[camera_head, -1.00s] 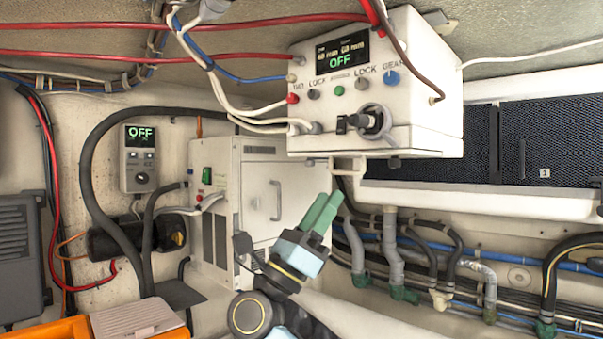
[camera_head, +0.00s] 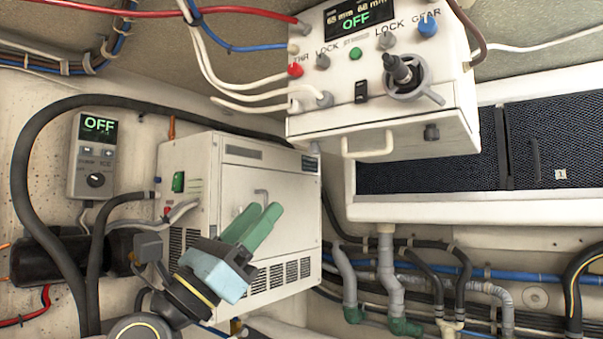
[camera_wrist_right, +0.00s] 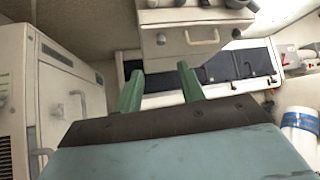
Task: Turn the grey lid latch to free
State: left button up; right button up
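A white control box (camera_head: 376,122) hangs overhead, its display reading OFF. My right gripper (camera_head: 258,212), with green fingers, is open and empty, below and left of the box, in front of a white cabinet. Its fingers (camera_wrist_right: 158,75) stand apart in the wrist view. My left gripper is out of view.
The white cabinet (camera_head: 290,215) stands behind my right gripper. The box's face carries a grey rotary lever (camera_head: 406,76) and several knobs. Cables hang left of the box. A dark mesh panel (camera_head: 560,140) and pipes (camera_head: 392,275) lie to the right.

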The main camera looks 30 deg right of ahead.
aim_at(312, 154)
jog(key=shift+g, duration=0.3)
jog(key=p+x, duration=0.2)
jog(key=x, duration=0.9)
jog(key=shift+s+r, duration=0.1)
jog(key=shift+r, duration=0.1)
jog(key=shift+d+r+p, duration=0.3)
jog(key=shift+d+r, duration=0.15)
jog(key=shift+d, duration=0.15)
jog(key=shift+c, duration=0.2)
grip_shut()
